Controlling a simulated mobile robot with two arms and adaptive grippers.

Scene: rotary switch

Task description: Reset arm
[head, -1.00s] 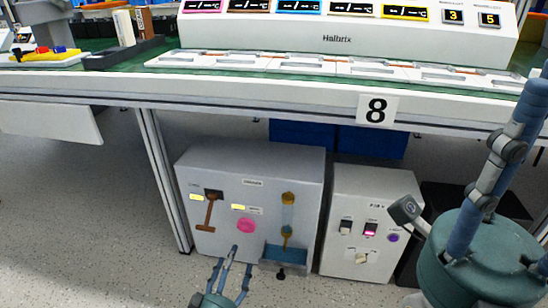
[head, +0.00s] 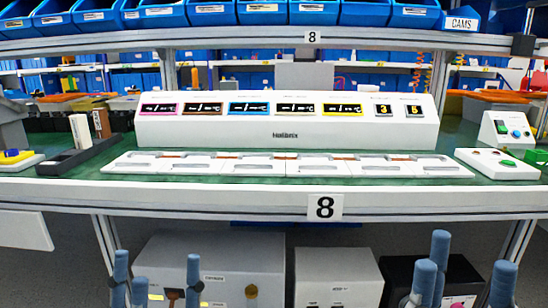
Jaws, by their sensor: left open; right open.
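My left gripper (head: 157,280) is at the bottom left, with its blue fingers pointing up and spread apart. It is empty, in front of the larger grey box (head: 215,256) under the bench. My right gripper (head: 463,276) is at the bottom right. Its blue fingers also point up, apart and empty, in front of a dark box (head: 401,270). The smaller grey switch box (head: 337,267) stands between the grippers. Only the upper parts of the boxes show; the lower controls are below the picture edge.
The workbench (head: 255,202) spans the view above both grippers. On it stand a white Halbrix display unit (head: 225,131), a row of white trays (head: 262,169), and a button box (head: 507,131) at the right. Blue bins (head: 213,14) line the shelf above.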

